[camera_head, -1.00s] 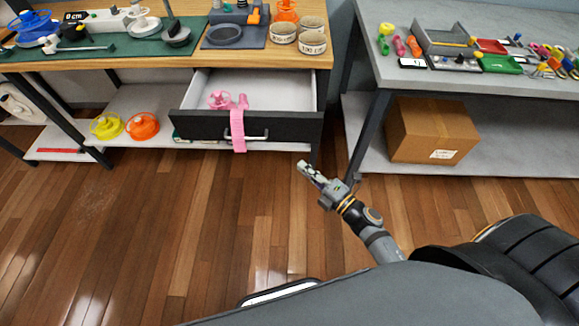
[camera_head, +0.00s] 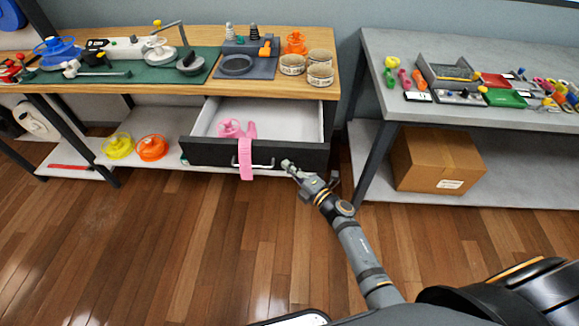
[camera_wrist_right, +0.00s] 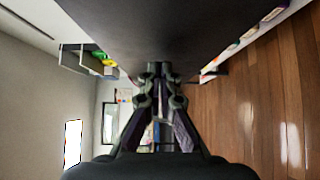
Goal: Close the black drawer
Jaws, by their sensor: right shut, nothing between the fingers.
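The black drawer (camera_head: 208,153) is pulled out under the wooden workbench; its white inside shows. A pink strap (camera_head: 245,157) hangs over its front, with a pink ring-shaped part (camera_head: 230,128) inside. A pale bar handle (camera_head: 268,165) is on the front, partly behind the strap. My right gripper (camera_head: 288,164) is shut and empty, at the right part of the drawer front beside the handle; I cannot tell whether it touches. In the right wrist view, the closed fingers (camera_wrist_right: 160,72) point at a large dark surface close ahead. My left gripper is not in view.
The wooden bench top (camera_head: 190,88) holds tools, rolls and trays. Yellow (camera_head: 118,145) and orange (camera_head: 152,147) spools stand on the shelf below. A grey table (camera_head: 375,60) stands right, with a cardboard box (camera_head: 437,160) underneath. The floor in front is clear.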

